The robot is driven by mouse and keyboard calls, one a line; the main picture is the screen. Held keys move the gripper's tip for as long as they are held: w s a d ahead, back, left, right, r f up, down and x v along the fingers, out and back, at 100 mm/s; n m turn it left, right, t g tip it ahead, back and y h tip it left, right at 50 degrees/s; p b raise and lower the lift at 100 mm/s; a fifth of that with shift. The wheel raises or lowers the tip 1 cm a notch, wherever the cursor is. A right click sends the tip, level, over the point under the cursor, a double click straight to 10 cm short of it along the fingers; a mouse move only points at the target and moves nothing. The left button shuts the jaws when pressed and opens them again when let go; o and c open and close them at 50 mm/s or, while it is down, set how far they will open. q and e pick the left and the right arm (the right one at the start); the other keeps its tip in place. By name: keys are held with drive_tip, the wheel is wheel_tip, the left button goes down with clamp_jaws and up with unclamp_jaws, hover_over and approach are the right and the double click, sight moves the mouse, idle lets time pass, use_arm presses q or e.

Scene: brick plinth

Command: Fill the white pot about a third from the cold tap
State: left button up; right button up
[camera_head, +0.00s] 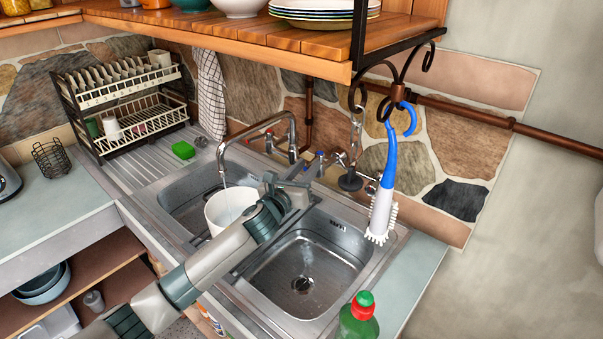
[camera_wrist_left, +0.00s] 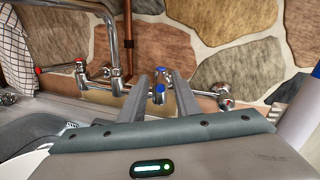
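The white pot (camera_head: 219,207) stands in the left basin under the spout of the left tap (camera_head: 257,128), partly hidden by my left arm. A thin pale stream seems to run from the spout into it; the water level cannot be made out. My left gripper (camera_head: 289,183) is beside the pot, near the wall taps. In the left wrist view its two fingers (camera_wrist_left: 163,88) are apart and empty, with a blue tap knob (camera_wrist_left: 158,91) showing between them. My right gripper is not in view.
The right basin (camera_head: 302,272) is empty. A blue and white brush (camera_head: 384,185) hangs from a hook at right. A green bottle (camera_head: 358,318) stands in front. A dish rack (camera_head: 130,100) and green sponge (camera_head: 184,150) are at left; a wooden shelf (camera_head: 300,45) overhangs the sink.

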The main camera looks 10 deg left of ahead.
use_arm(q)
drive_tip(key=b+v, duration=0.4)
drive_tip(key=v, duration=1.3)
drive_tip(key=shift+s+b, duration=0.2)
drive_tip(key=shift+b, duration=0.1)
idle(0.3)
idle(1.0)
idle(0.9)
idle(0.6)
